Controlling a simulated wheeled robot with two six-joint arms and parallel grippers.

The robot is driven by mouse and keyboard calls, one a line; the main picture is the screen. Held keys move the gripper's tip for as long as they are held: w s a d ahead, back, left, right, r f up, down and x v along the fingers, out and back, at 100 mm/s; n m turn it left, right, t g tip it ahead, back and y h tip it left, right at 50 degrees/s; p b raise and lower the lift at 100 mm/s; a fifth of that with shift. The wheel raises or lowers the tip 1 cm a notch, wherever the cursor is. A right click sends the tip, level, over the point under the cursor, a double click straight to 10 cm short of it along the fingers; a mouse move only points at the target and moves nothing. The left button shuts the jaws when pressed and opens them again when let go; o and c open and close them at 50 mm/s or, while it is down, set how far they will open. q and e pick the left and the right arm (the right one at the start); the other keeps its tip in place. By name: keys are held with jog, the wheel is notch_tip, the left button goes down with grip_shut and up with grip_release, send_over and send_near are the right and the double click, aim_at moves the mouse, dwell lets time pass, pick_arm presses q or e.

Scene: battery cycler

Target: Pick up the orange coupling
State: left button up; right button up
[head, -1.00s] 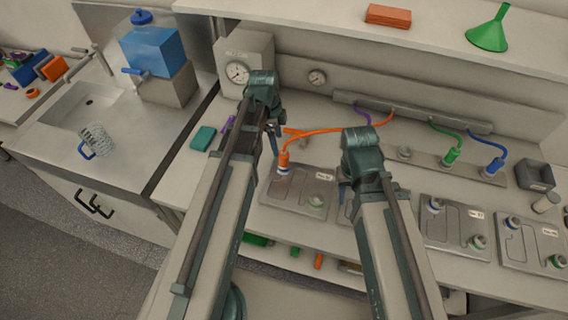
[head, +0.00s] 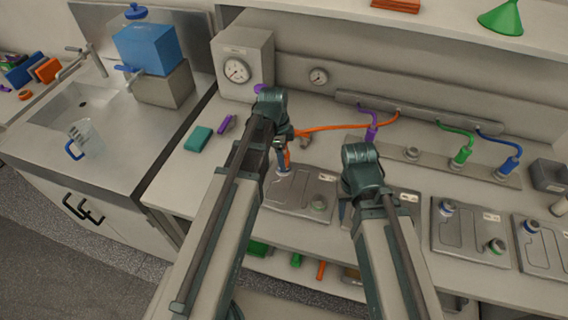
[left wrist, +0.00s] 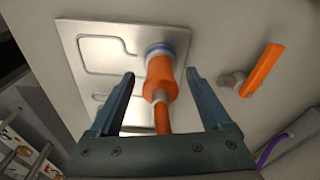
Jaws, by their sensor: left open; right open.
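The orange coupling (left wrist: 161,78) stands at a blue-ringed port on a metal plate (left wrist: 75,40) in the left wrist view. It also shows in the head view (head: 287,158), partly hidden by my left gripper, with its orange hose (head: 330,128) running right to the manifold. My left gripper (left wrist: 159,88) is open, with one finger on each side of the coupling and visible gaps. In the head view my left gripper (head: 284,150) is over that plate's back left corner. My right gripper (head: 347,208) is over the neighbouring plate, its fingers mostly hidden behind its arm.
Purple (head: 371,133), green (head: 462,157) and blue (head: 511,164) couplings stand on the rear strip. An orange-handled valve (left wrist: 258,72) lies right of the coupling in the wrist view. A gauge box (head: 243,68) stands behind. A teal block (head: 198,139) lies left.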

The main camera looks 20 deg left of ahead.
pick_arm(q)
jog(key=shift+f, duration=0.5)
pick_arm(e)
jog(key=shift+f, duration=0.5)
pick_arm(q)
jog(key=shift+r, duration=0.1)
pick_arm(e)
jog(key=shift+r, duration=0.15)
pick_arm(q)
jog(key=shift+c, duration=0.4)
grip_shut()
